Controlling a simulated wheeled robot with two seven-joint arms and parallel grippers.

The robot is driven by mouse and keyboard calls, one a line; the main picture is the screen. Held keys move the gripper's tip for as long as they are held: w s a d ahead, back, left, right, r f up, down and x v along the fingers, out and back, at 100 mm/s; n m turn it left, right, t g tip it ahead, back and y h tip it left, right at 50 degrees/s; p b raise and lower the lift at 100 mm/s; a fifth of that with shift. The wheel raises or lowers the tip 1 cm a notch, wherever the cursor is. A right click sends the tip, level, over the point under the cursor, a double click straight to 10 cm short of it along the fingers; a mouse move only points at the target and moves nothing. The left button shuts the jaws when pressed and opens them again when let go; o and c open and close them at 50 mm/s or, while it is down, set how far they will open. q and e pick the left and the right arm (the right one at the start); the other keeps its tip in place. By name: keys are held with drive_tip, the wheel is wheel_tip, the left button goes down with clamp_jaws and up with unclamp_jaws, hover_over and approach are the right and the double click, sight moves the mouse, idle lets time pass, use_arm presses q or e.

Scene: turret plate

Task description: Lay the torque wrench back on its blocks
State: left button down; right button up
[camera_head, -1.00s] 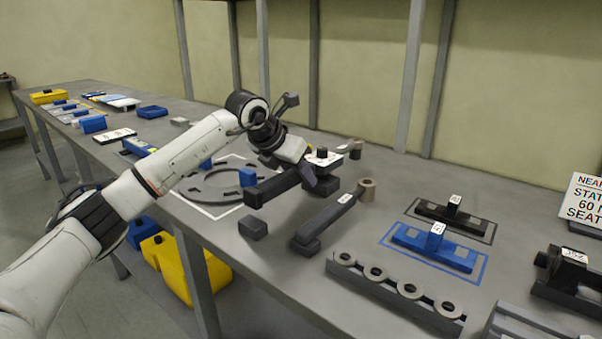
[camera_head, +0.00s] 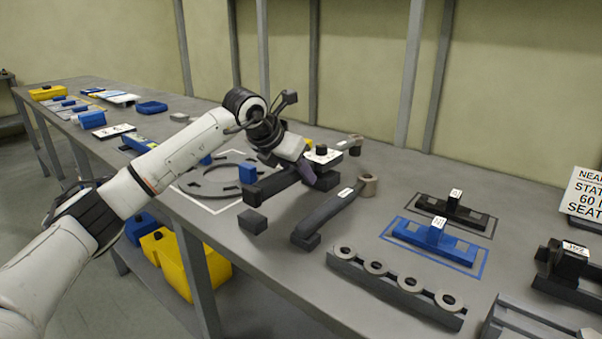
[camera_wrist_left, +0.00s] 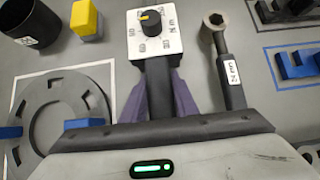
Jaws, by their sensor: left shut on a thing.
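The torque wrench is a dark bar (camera_head: 270,186) with a white dial plate (camera_head: 322,154) and a ring end beyond it. In the left wrist view its dark handle (camera_wrist_left: 159,80) runs between my purple fingers, with the black-knobbed dial plate (camera_wrist_left: 155,34) ahead. My left gripper (camera_head: 308,172) is shut on this bar; it also shows in the left wrist view (camera_wrist_left: 160,98). A dark block (camera_head: 252,221) stands on the bench below the bar's near end. Another dark block (camera_head: 326,181) shows partly under the gripper. I cannot tell whether the bar touches either. My right gripper is out of view.
A second wrench (camera_head: 335,211) with a ring head lies close on the right. A grey ring plate (camera_head: 215,186) with blue blocks lies left. A rack of washers (camera_head: 390,290) and a blue fixture (camera_head: 434,243) stand at right.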

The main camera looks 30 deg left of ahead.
sight(300, 197)
use_arm(q)
drive_tip(key=shift+f+b, duration=0.6)
drive_tip(key=shift+f, duration=0.45)
idle(2.1)
drive_tip(key=c, duration=1.3)
unclamp_jaws()
drive_tip(key=shift+c, duration=0.2)
drive_tip(key=shift+s+f, duration=0.15)
drive_tip(key=shift+f, duration=0.3)
wheel_tip(300, 197, up, 8)
drive_tip(key=p, duration=0.5)
drive_tip(key=shift+f+p, duration=0.25)
drive_tip(key=shift+p, duration=0.15)
drive_tip(key=shift+f, duration=0.1)
